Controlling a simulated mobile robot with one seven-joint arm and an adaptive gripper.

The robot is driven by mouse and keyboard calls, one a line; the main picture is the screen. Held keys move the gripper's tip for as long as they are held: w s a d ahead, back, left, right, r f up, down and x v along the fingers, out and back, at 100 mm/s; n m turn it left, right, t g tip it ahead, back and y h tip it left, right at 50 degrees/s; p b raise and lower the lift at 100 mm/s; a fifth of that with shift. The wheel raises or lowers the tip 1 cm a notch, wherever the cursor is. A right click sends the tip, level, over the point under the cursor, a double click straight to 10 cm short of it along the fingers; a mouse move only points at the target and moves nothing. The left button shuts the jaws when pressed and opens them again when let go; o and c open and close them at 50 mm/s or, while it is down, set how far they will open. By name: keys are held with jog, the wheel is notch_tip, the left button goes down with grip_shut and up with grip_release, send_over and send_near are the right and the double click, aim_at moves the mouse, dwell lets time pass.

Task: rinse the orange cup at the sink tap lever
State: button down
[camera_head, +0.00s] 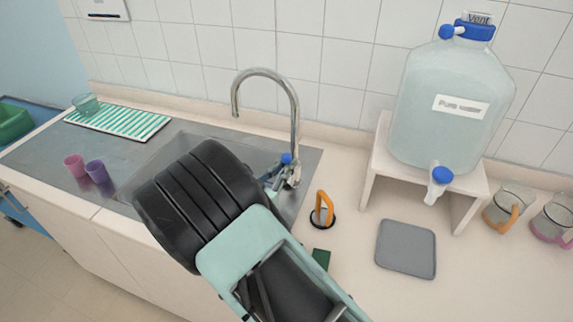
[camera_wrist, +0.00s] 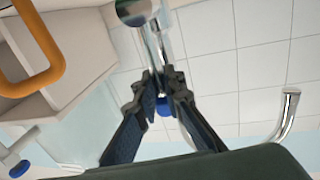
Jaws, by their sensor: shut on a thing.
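The chrome tap (camera_head: 296,120) arches over the sink, with a small blue-tipped lever (camera_head: 287,158) low on its body. My gripper (camera_head: 278,172) is at the tap's base. In the wrist view, my gripper's fingers (camera_wrist: 160,85) close together around the blue lever tip (camera_wrist: 163,106). No water shows at the spout (camera_wrist: 285,115). No wholly orange cup is in view. A clear cup with an orange handle (camera_head: 516,212) stands on the right counter. An orange loop with a dark base (camera_head: 322,212) stands right of the sink; what it belongs to is unclear.
Pink (camera_head: 74,165) and purple (camera_head: 98,172) cups stand left of the basin. A water carboy (camera_head: 450,100) sits on a stand (camera_head: 378,165), with a grey mat (camera_head: 406,249) before it. A pink-handled cup (camera_head: 552,220) is at the far right.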

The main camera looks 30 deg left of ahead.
jog(key=shift+d+f+m+b, duration=0.15)
jog(key=shift+d+m+b, duration=0.15)
jog(key=shift+b, duration=0.25)
jog(key=shift+d+m+b, duration=0.25)
jog(key=shift+m+b, duration=0.05)
jog(key=shift+m, duration=0.1)
jog(key=c, duration=2)
grip_release()
jog(key=shift+c, duration=0.2)
jog(key=s+a, duration=0.1)
jog(key=s, duration=1.1)
jog(key=shift+r, duration=0.3)
